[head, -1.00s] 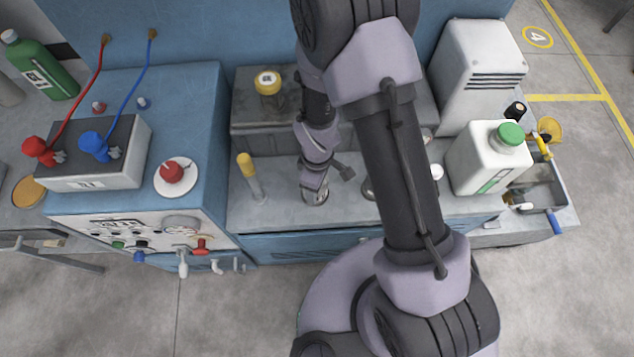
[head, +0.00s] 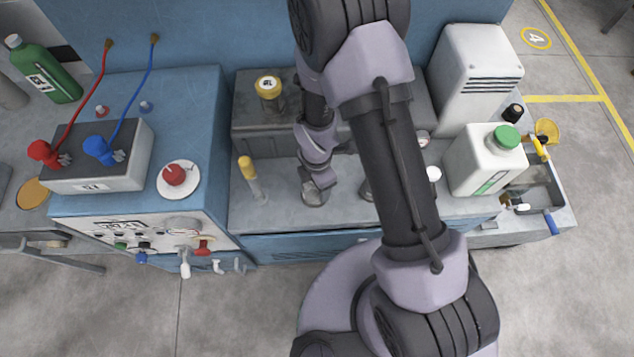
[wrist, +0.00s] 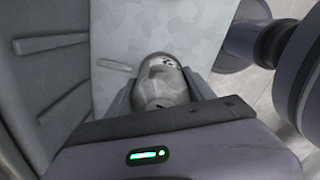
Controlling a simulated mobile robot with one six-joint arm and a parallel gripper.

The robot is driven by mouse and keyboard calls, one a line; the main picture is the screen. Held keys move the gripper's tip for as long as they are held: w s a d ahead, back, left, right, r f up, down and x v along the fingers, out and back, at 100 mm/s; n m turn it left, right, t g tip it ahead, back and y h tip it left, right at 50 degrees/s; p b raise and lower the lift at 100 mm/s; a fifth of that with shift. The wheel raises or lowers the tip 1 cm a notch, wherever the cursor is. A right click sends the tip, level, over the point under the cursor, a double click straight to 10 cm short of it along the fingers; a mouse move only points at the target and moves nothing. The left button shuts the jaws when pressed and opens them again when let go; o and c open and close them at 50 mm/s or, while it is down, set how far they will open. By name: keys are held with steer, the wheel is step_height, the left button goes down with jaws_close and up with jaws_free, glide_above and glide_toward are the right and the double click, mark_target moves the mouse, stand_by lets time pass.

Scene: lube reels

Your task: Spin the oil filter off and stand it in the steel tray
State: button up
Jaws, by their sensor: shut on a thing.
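My gripper (head: 314,191) is low over the grey bench in the middle of the head view. It is shut on a rounded grey can, which I take to be the oil filter (head: 313,199). In the wrist view the filter (wrist: 162,82) sits between the two fingers, with dark marks on its top. Its lower part and whatever it joins are hidden. A grey metal tray (head: 557,197), which looks like the steel tray, is at the right end of the bench, partly behind a white jug.
The white jug (head: 477,170) with a green cap stands before the tray. A yellow-topped stick (head: 250,180) stands left of my gripper. A yellow-capped jar (head: 269,95) is on the raised block behind. A blue cabinet (head: 205,110) borders the left; my arm hides part of the bench.

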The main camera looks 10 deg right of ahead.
steer(key=n+p, duration=0.1)
steer(key=n, duration=0.3)
steer(key=shift+n, duration=0.3)
steer(key=shift+f+n, duration=0.2)
steer(key=shift+n, duration=0.1)
steer(key=n+p, duration=0.1)
steer(key=n, duration=0.1)
steer(key=shift+a+r+n, duration=0.1)
steer(key=shift+r+n, duration=0.05)
steer(key=shift+n, duration=1.45)
steer(key=o, duration=1.8)
steer(key=shift+w, duration=0.1)
steer(key=shift+a, duration=0.1)
